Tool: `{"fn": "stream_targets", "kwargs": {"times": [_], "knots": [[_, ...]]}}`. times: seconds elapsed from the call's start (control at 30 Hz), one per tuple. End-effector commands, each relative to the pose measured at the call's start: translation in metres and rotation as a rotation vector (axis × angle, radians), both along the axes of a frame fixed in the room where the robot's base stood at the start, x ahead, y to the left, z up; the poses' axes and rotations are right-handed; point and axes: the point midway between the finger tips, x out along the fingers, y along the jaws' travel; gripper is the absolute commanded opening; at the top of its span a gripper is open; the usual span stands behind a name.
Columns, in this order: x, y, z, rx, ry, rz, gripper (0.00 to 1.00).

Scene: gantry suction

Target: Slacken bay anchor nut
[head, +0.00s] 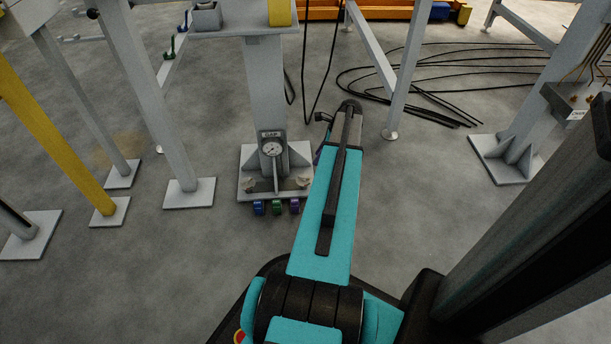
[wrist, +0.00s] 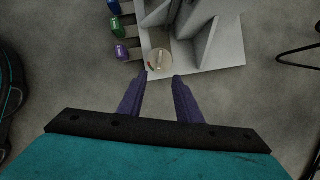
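A grey column (head: 265,90) stands on a base plate (head: 250,160) with gusset ribs. A small pale round piece, seemingly an anchor nut (head: 303,182), lies on the plate's right front part; a similar one (head: 249,186) is at the left front. In the wrist view one round nut-like piece (wrist: 160,60) sits on the plate corner, just beyond and between my fingertips. My gripper (wrist: 161,76) has two purple fingers, apart with nothing between them. Whether the tips reach the nut's height I cannot tell. In the head view my arm mostly hides the gripper.
A round gauge (head: 272,148) is mounted on the column's front. Blue (head: 258,208), green (head: 277,207) and purple (head: 295,206) tagged pieces line the plate's front edge. Black cables (head: 430,95) lie on the floor to the right. Grey posts (head: 180,150) stand to the left.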

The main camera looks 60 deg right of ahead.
Motion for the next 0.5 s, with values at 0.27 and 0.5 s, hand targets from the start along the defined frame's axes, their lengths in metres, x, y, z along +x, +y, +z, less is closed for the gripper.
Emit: {"fn": "stream_targets", "kwargs": {"times": [0.27,0.5], "knots": [[0.004,0.001,-0.011,0.001,0.000,0.001,0.32],[0.014,0.005,-0.039,0.001,0.000,0.001,0.32]]}}
